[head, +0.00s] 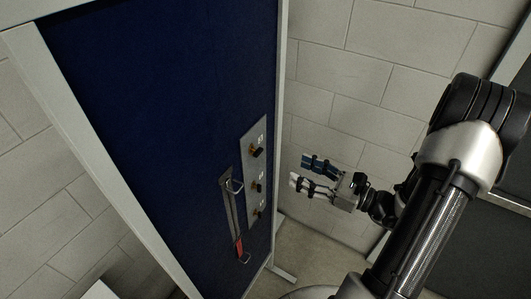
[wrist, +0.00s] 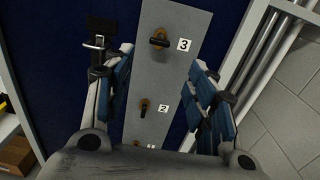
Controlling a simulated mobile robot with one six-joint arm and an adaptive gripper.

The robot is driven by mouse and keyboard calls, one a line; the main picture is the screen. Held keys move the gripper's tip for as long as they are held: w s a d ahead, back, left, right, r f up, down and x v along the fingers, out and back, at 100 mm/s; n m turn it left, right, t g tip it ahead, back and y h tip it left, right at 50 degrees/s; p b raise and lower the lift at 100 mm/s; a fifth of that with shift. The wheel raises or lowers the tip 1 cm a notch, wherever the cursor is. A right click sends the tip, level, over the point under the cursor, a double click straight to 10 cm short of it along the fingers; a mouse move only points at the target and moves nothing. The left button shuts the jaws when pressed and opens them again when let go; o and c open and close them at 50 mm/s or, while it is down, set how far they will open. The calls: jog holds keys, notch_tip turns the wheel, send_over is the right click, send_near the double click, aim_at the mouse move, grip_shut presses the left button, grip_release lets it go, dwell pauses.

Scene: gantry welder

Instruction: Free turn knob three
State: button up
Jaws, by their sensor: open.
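Knob three (wrist: 159,40) is a dark turn handle on a brass-coloured base, beside a label "3", at the top of a grey metal plate (wrist: 185,75) on a blue panel. Its handle lies nearly crosswise to the plate in the wrist view. In the head view it is the top knob (head: 256,151). Knob two (wrist: 144,106) sits below it with its handle pointing along the plate; knob one (wrist: 137,143) is mostly hidden by my gripper. My gripper (wrist: 158,68) is open and empty. In the head view, my gripper (head: 304,173) is right of the panel, apart from the knobs.
A tool with a red handle (head: 239,248) hangs left of the plate on metal hooks. The blue panel (head: 165,120) has a pale frame. A block wall (head: 350,85) stands behind, with pale pipes (wrist: 262,60) at the panel's right. The space between my gripper and the plate looks clear.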

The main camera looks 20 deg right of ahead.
aim_at(256, 151)
jog(key=p+x, duration=0.1)
jog(key=x, duration=1.1)
jog(key=shift+p, duration=0.35)
jog(key=shift+a, duration=0.1)
jog(key=c, duration=1)
